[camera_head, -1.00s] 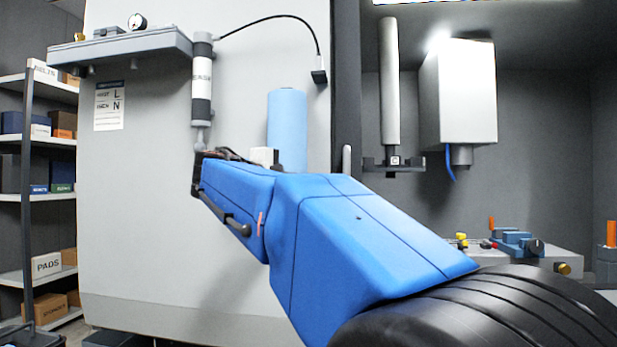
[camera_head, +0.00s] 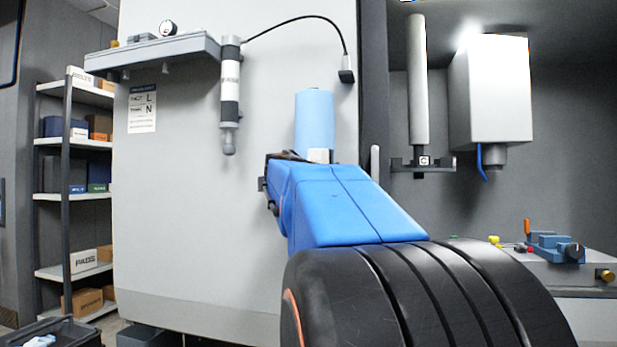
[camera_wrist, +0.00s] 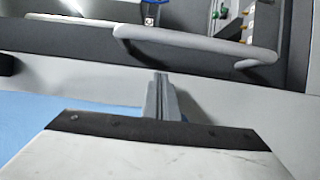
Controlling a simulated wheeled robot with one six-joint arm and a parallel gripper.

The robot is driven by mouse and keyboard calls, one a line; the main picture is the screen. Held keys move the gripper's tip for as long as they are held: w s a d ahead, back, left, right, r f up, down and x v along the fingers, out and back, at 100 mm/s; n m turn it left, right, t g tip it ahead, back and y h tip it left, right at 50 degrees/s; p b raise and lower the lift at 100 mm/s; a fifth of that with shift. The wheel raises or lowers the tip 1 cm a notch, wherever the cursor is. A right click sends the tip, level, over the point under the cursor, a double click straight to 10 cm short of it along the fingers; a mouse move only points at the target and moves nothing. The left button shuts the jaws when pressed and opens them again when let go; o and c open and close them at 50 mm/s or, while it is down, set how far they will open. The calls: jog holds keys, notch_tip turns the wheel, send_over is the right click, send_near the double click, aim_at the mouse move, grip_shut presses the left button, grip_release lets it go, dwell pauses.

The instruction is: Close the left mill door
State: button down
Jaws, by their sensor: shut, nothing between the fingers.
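The left mill door is the large pale grey panel (camera_head: 185,210) filling the middle left of the head view. To the right of its dark edge the mill interior shows, so the opening is uncovered. Part of an upright grey handle (camera_head: 375,160) shows by that edge. In the wrist view a long tubular handle (camera_wrist: 190,45) stands out from the grey door surface. My gripper (camera_wrist: 160,84) is shut and empty; its fingertips point toward the handle, with a visible gap between. In the head view my blue arm hides the gripper.
A grey shelf (camera_head: 150,52) carries a gauge at the door's upper left. A vise (camera_head: 555,246) sits inside the mill. Shelving (camera_head: 75,190) stands at the left; a dark bin (camera_head: 65,332) is below.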

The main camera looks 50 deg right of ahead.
jog(key=shift+s+d, duration=0.25)
jog(key=shift+s, duration=0.4)
jog(key=shift+s+d, duration=0.2)
jog(key=shift+s, duration=0.5)
jog(key=shift+s+d, duration=0.25)
jog(key=shift+s, duration=0.4)
jog(key=shift+s, duration=0.1)
